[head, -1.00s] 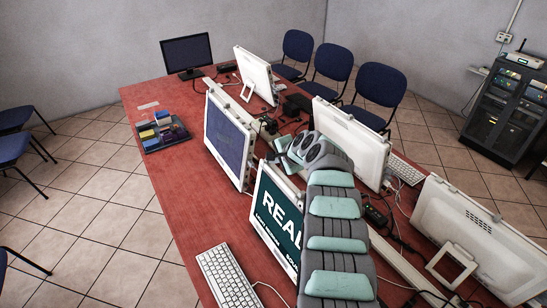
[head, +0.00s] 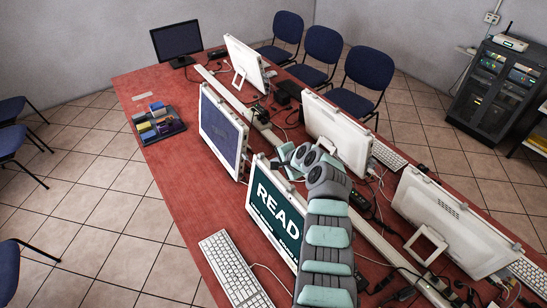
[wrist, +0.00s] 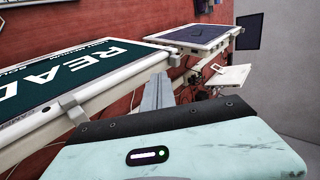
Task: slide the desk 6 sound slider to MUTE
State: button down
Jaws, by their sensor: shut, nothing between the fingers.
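My gripper (wrist: 157,95) shows in the wrist view as a narrow grey shape beyond the pale teal wrist housing (wrist: 170,150); it is shut and holds nothing. It lies beside the monitor with the READ screen (wrist: 80,75), which also shows in the head view (head: 276,215). In the head view my grey and teal arm rises just right of that monitor, and the fingertips cannot be made out clearly. I cannot pick out the sound slider or a MUTE mark in either view, nor tell which place is desk 6.
The red table (head: 170,90) carries back-to-back monitors, with white monitor backs (head: 338,133) on the right. A keyboard (head: 236,270) lies in front. Cables and small black boxes crowd the middle strip. An organiser tray (head: 158,124) sits at the left edge. Blue chairs stand around.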

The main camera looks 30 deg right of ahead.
jog(key=v, duration=0.7)
jog(key=shift+b, duration=0.35)
jog(key=shift+d, duration=0.1)
